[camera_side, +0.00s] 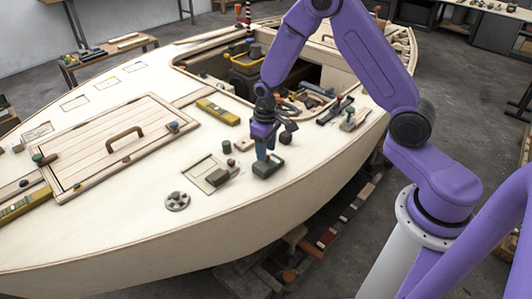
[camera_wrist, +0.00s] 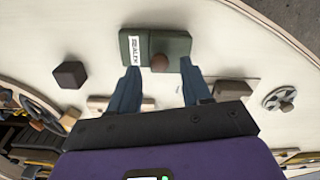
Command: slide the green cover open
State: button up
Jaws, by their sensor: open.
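The green cover (camera_wrist: 178,46) lies on the pale plywood deck, with a white label on its left part and a round brown knob (camera_wrist: 160,62) at its near edge. In the side view, the green cover (camera_side: 268,167) sits near the right edge of the hull. My gripper (camera_wrist: 159,67) is open, with one blue finger on each side of the knob and a gap to it on both sides. In the side view, my gripper (camera_side: 264,152) points down just over the cover. Whether the fingers touch the cover cannot be told.
A round disc with a knob (camera_wrist: 280,98) lies to the right. In the side view, a recess holds a dark block (camera_side: 218,177), and an open hatch with tools lies behind my gripper.

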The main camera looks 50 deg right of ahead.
jog(key=shift+f, duration=1.1)
jog(key=shift+c, duration=0.3)
grip_shut()
jog(key=d, duration=0.6)
jog(key=shift+d, duration=0.25)
jog(key=shift+o, duration=0.3)
grip_release()
jog(key=shift+r, duration=0.1)
